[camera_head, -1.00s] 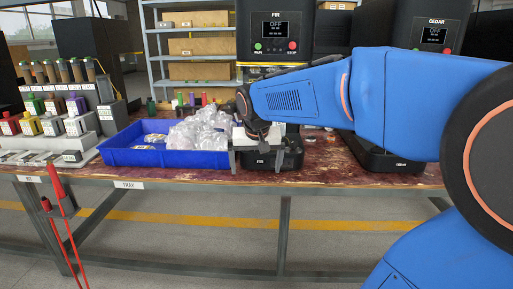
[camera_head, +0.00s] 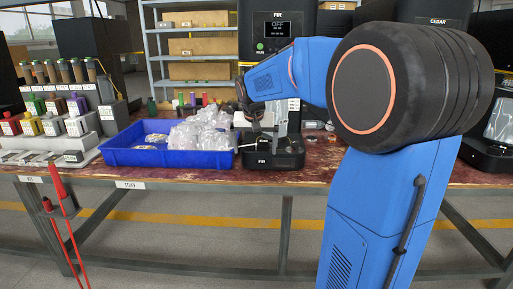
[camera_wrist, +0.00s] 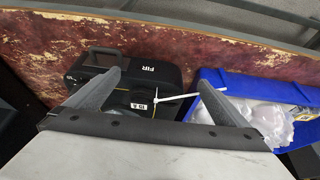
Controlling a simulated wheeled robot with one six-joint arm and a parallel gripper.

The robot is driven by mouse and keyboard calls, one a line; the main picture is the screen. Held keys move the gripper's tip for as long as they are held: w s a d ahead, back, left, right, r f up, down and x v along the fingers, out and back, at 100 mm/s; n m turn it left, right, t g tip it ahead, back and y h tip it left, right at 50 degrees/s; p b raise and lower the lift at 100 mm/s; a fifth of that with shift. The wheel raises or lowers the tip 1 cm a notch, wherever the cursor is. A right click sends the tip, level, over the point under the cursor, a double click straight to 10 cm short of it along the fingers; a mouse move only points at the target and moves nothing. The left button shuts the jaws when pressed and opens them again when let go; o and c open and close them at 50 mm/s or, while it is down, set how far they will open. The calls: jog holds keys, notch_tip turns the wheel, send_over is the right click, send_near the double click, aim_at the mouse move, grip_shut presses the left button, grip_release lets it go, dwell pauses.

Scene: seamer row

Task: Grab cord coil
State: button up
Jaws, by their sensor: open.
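My gripper (camera_head: 278,122) is over the black FIR machine base (camera_head: 272,160) on the worn red bench. In the wrist view, my gripper (camera_wrist: 158,80) is open, its two grey fingers apart above that base (camera_wrist: 150,72). A dark item with a white label (camera_wrist: 138,106) and a thin white strip (camera_wrist: 176,98) shows between the fingers. It may be the cord coil, but its shape is too dark to make out. Nothing is clearly held. My arm hides part of the FIR machine in the head view.
A blue tray (camera_head: 125,157) with clear plastic bags (camera_head: 205,130) stands just left of the base. Further left is a rack (camera_head: 60,125) with coloured blocks. The CEDAR machine (camera_head: 445,22) is at the right, partly behind my arm. Bare bench (camera_wrist: 210,45) runs past the base.

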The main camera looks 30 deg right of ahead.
aim_at(256, 144)
jog(key=w+d, duration=0.2)
jog(key=w, duration=0.1)
jog(key=w+d, duration=0.1)
jog(key=shift+w+f, duration=0.15)
jog(key=shift+f, duration=0.4)
jog(key=c, duration=1.1)
